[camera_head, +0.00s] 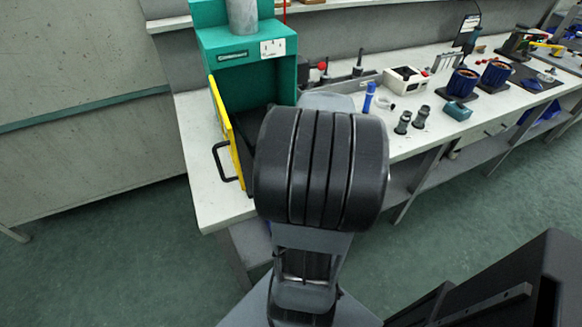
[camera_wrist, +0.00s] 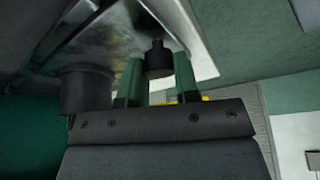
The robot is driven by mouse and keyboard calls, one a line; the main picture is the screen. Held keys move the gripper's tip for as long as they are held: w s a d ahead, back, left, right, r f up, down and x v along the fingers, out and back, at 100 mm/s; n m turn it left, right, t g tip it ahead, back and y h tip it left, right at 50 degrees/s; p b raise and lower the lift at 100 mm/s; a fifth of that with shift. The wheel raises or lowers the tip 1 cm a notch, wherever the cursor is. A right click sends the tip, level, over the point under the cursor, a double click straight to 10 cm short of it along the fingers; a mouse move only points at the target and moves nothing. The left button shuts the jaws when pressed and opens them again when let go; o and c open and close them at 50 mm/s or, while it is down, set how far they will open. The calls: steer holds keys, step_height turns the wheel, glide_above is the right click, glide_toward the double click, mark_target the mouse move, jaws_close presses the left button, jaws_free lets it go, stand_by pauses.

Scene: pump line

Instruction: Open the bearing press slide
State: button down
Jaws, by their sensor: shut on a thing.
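The green bearing press (camera_head: 228,52) stands at the left end of the bench in the head view. Its yellow slide panel (camera_head: 224,125) has a black handle (camera_head: 222,160) on its outer left side. How far the slide is open I cannot tell. My arm hides my gripper in the head view. In the wrist view my gripper (camera_wrist: 157,80) has its two green fingers on either side of a black stepped cylindrical piece (camera_wrist: 158,60), shut on it. A bit of yellow shows behind the fingers. A larger dark cylinder (camera_wrist: 85,90) is to the left.
A shiny metal plate (camera_wrist: 200,45) lies beyond the fingers. On the bench right of my arm are a blue marker-like item (camera_head: 369,97), two dark fittings (camera_head: 411,120), a white box (camera_head: 405,80), a teal block (camera_head: 457,110) and blue-wound parts (camera_head: 462,82). Floor (camera_head: 90,240) at left is clear.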

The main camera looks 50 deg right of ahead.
steer(key=c, duration=0.8)
jaws_free()
steer(key=shift+c, duration=0.2)
steer(key=p+v, duration=0.1)
steer(key=v, duration=1.3)
steer(key=shift+p, duration=0.35)
steer(key=shift+f, duration=0.1)
